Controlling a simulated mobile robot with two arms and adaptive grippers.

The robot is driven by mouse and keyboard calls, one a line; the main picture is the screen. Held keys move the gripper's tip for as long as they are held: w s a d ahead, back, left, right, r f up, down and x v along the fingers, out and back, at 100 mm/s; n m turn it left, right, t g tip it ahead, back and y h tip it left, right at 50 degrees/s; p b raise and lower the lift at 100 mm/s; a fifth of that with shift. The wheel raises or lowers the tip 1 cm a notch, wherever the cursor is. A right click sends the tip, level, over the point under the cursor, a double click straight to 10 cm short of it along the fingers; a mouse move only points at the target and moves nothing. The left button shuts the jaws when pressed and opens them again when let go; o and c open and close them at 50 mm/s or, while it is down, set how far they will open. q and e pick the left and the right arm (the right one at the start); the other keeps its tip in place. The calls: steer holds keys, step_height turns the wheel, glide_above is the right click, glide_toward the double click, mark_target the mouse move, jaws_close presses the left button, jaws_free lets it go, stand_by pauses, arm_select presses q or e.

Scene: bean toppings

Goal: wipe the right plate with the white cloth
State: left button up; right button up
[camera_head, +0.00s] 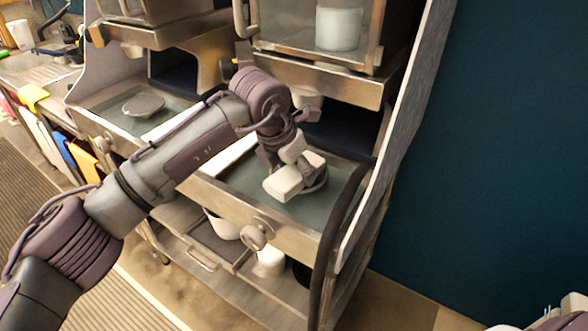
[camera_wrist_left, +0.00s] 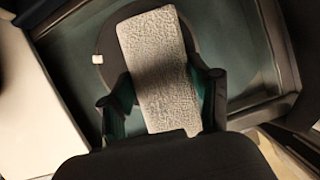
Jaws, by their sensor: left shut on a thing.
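My left gripper (camera_head: 292,163) reaches down over the right-hand tray of the dispenser stand. It is shut on the white cloth (camera_head: 284,184), a thick pale block. In the left wrist view the cloth (camera_wrist_left: 160,75) shows its rough, towel-like face between the two fingers (camera_wrist_left: 163,98). The right plate (camera_head: 318,189) is a round disc under the cloth, mostly hidden by it and the gripper. In the left wrist view the plate (camera_wrist_left: 112,38) looks dark, with the cloth across it. I cannot tell whether cloth and plate touch. My right gripper is not clearly visible.
Another round plate (camera_head: 143,105) lies in the left tray. Dispenser housings overhang both trays. A side panel (camera_head: 398,120) and a dark curved bar (camera_head: 338,232) bound the right side. A white cup (camera_head: 270,262) stands on the lower shelf. A white container (camera_head: 338,28) sits above.

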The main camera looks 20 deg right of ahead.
mark_target(286, 178)
arm_select(q)
steer(key=shift+f, duration=0.1)
steer(key=shift+s+a+f+b, duration=0.15)
steer(key=shift+s+a+b, duration=0.15)
steer(key=shift+a+b, duration=0.15)
steer(key=shift+s+a+b, duration=0.4)
steer(key=shift+s+a, duration=0.25)
steer(key=shift+a, duration=0.25)
steer(key=shift+r, duration=0.2)
